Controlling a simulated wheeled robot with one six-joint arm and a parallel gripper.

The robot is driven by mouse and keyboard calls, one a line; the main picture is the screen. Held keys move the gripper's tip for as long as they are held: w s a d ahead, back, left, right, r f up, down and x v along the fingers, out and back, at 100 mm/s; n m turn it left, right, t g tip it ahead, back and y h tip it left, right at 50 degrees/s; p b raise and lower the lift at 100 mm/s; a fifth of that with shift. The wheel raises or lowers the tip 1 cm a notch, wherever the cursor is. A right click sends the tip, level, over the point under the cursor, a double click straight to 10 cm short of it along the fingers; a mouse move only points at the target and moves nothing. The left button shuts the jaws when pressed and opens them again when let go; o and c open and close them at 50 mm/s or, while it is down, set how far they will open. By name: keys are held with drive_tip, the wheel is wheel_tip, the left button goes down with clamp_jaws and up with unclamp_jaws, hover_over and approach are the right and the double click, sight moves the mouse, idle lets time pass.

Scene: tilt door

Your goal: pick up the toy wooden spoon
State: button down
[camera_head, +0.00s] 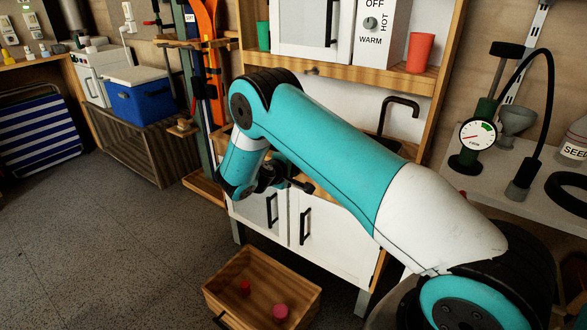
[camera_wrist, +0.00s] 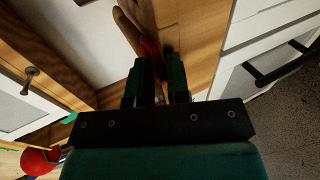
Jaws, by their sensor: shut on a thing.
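In the wrist view my gripper (camera_wrist: 157,78) has its two dark green fingers close together around a narrow reddish and wooden-coloured thing. I take this to be the toy wooden spoon (camera_wrist: 149,48). It sticks out beyond the fingertips toward the top of the picture, with a tan end at the upper left. The part between the fingers is mostly hidden. A wooden panel lies right behind it. In the head view my arm hides the fingers and the spoon.
A toy kitchen with white cabinet doors (camera_head: 321,221) stands before me, with a red cup (camera_head: 420,52) and a green cup (camera_head: 263,36) on its shelf. An open wooden drawer box (camera_head: 235,306) holds red things. A blue cooler (camera_head: 139,101) is at left. Grey floor is clear at lower left.

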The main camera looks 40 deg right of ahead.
drive_tip(key=r+p+v, duration=0.1)
drive_tip(key=p+v, duration=0.6)
drive_tip(key=v, duration=0.8)
drive_tip(key=shift+r, duration=0.25)
drive_tip(key=shift+s+a, duration=0.1)
idle(1.1)
drive_tip(key=s+a+r+n+t+y, duration=0.1)
drive_tip(key=s+r+n+t+y, duration=0.4)
drive_tip(key=s+n+t+y, duration=0.2)
drive_tip(key=shift+a+r+n+y, duration=0.35)
drive_tip(key=shift+n+y, duration=0.25)
drive_tip(key=shift+n, duration=0.8)
drive_tip(key=shift+s, duration=0.1)
